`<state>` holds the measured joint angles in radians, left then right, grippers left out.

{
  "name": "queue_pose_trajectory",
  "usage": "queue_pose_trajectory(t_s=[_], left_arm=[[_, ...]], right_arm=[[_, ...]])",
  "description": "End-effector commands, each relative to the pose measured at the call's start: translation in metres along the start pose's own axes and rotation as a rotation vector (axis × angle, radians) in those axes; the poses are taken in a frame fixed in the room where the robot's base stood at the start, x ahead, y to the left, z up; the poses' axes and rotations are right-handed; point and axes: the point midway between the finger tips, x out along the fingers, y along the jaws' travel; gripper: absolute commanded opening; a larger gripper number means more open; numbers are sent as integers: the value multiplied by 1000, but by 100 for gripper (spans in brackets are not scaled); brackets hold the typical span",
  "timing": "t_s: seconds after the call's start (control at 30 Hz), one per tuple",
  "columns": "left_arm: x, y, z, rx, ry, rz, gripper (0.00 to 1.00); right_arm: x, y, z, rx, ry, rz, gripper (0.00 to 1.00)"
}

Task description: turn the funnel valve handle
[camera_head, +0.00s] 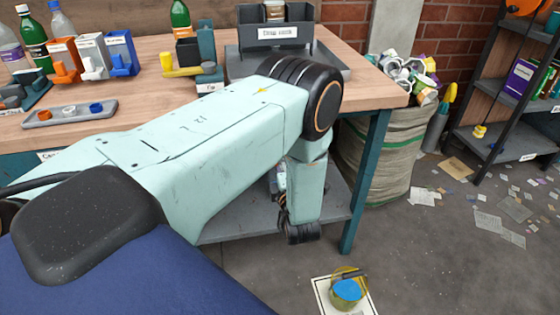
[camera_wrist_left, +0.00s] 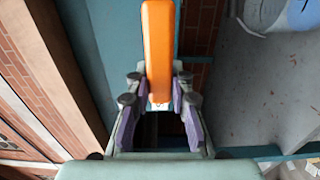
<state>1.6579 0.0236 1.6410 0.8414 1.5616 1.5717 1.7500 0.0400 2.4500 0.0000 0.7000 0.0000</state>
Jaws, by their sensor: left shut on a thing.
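In the left wrist view, an orange bar (camera_wrist_left: 158,50), which looks like the valve handle, runs from the top edge down between the two fingers of my left gripper (camera_wrist_left: 158,100). The purple finger pads sit on either side of its lower end, and the gripper is shut on it. The funnel is not clearly seen in either view. In the head view my left arm reaches across the workbench and bends down past its front edge; its gripper is mostly hidden behind the arm. My right gripper is not in view.
The wooden workbench (camera_head: 383,92) holds bottles, coloured dispensers, a grey tray (camera_head: 70,117), a yellow-handled device (camera_head: 182,71) and a dark labelled bin (camera_head: 275,35). A full sack (camera_head: 385,165) stands beside the bench. A blue-topped container (camera_head: 346,291) and scattered papers lie on the floor.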

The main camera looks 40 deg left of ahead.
Motion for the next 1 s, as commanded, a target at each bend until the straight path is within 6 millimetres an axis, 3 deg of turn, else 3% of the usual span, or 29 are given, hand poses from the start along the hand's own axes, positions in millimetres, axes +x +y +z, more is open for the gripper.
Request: queue_pose_trajectory(t_s=[0.3,0.67,0.77,1.0], left_arm=[[0,-1,0,-1,-1,-2,45],[-4,0,1,0,-3,-2,45],[-15,-1,1,2,-4,-3,45],[-64,0,2,2,-7,-2,45]], right_arm=[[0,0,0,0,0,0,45],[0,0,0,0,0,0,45],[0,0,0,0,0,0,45],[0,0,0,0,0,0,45]])
